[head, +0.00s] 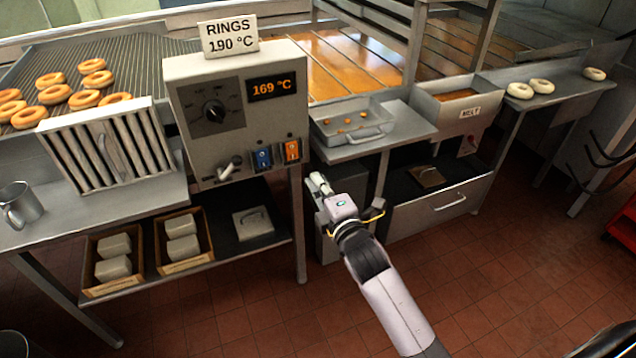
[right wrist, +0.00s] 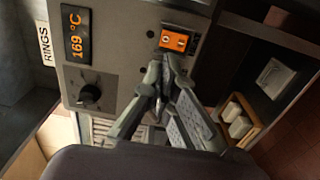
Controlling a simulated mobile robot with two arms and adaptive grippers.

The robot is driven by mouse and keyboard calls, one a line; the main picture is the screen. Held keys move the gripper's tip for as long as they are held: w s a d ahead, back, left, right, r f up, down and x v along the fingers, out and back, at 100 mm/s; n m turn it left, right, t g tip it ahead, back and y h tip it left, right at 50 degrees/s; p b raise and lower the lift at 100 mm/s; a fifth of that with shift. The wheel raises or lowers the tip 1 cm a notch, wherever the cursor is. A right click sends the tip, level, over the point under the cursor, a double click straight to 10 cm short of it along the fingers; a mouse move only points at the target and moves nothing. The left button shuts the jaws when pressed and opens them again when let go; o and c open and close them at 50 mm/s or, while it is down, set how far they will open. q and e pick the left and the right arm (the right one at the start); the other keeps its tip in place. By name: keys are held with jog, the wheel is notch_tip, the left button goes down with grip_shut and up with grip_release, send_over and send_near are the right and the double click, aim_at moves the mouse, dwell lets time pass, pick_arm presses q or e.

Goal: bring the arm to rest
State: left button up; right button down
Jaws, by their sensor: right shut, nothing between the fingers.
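My right arm (head: 392,305) reaches up from the bottom of the head view. Its gripper (head: 319,183) is shut and empty, in front of the fryer's control box, below and right of its switches. In the right wrist view the closed fingers (right wrist: 160,85) overlap the box front below the orange switch in the picture. I cannot tell the exact gap from the fingers to the box. The control box (head: 187,146) has a dial (head: 213,112), a display (head: 270,88) reading 169 °C, a blue switch (head: 263,158) and an orange switch (head: 292,150). My left gripper is out of view.
A sign (head: 229,37) reading RINGS 190 °C stands on the box. A tray (head: 352,133) of small pieces sits on a shelf right of it. Doughnuts (head: 84,99) lie on the rack at left. A metal mug (head: 18,205) stands at far left. Red floor (head: 490,290) is open at right.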

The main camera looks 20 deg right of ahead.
jog(key=shift+s, duration=0.1)
jog(key=s+f+m+g, duration=0.2)
jog(key=s+f+g, duration=0.1)
jog(key=f, duration=0.9)
jog(key=s+f+m+g, duration=0.2)
jog(key=f+m, duration=0.1)
jog(key=f, duration=0.9)
jog(key=s+f+m+g, duration=0.35)
jog(key=s+f, duration=0.75)
jog(key=f, duration=0.5)
jog(key=s+f+m+g, duration=0.2)
jog(key=s+f, duration=0.4)
jog(key=s, duration=0.6)
jog(key=s+d+f+m+g, duration=0.1)
jog(key=s+f+m+g, duration=0.2)
jog(key=s, duration=0.9)
jog(key=s+d+f+m+g, duration=0.1)
jog(key=s+f+m+g, duration=0.1)
jog(key=s+f, duration=0.7)
jog(key=s+g, duration=0.1)
jog(key=s, duration=0.1)
jog(key=shift+s+h, duration=0.3)
jog(key=shift+s, duration=0.1)
